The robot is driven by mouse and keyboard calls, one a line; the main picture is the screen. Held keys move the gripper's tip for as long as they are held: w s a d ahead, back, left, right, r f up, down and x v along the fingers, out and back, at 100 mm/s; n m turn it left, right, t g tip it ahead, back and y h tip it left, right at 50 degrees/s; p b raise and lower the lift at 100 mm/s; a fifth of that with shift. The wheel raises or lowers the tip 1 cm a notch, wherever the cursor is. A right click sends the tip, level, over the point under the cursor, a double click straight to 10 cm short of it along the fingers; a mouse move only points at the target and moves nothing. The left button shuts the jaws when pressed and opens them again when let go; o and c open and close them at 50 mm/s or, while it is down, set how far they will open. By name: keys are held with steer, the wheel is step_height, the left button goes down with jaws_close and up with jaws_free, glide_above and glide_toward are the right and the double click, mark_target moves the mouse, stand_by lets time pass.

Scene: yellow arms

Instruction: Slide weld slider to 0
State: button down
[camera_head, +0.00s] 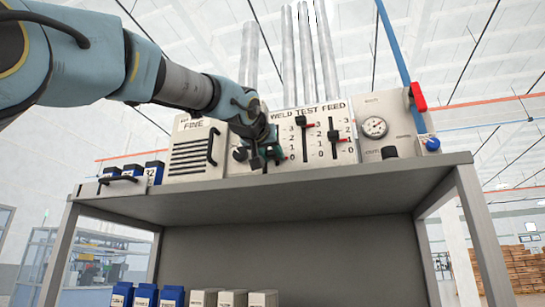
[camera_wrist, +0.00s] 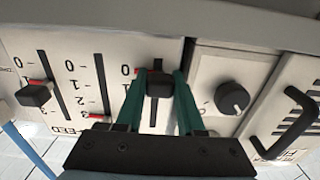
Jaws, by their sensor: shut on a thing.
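The weld slider is the leftmost of three vertical sliders on the cream panel headed WELD TEST FEED (camera_head: 320,108). My gripper (camera_head: 267,153) is at its lower end in the head view, and the green fingers hide its knob there. The wrist view shows the panel upside down. In it, the dark weld knob (camera_wrist: 159,86) sits between the two fingers of my gripper (camera_wrist: 160,77), which is shut on it. The knob is at the 0 end of its slot, and its red pointer (camera_wrist: 140,71) lies level with the 0 mark.
The test slider knob (camera_head: 301,121) stands near 3 and the feed slider knob (camera_head: 333,135) near 1. A rotary knob (camera_wrist: 232,98) and a box with a black handle (camera_head: 212,147) are beside the weld slider. A gauge (camera_head: 375,127) is at right. The grey shelf (camera_head: 290,186) runs below.

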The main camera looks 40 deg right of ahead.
steer(key=shift+f, duration=0.35)
steer(key=c, duration=0.8)
jaws_free()
steer(key=shift+r, duration=0.1)
steer(key=b+v, duration=0.4)
steer(key=v, duration=0.6)
steer(key=shift+s+a, duration=0.2)
steer(key=shift+a, duration=0.15)
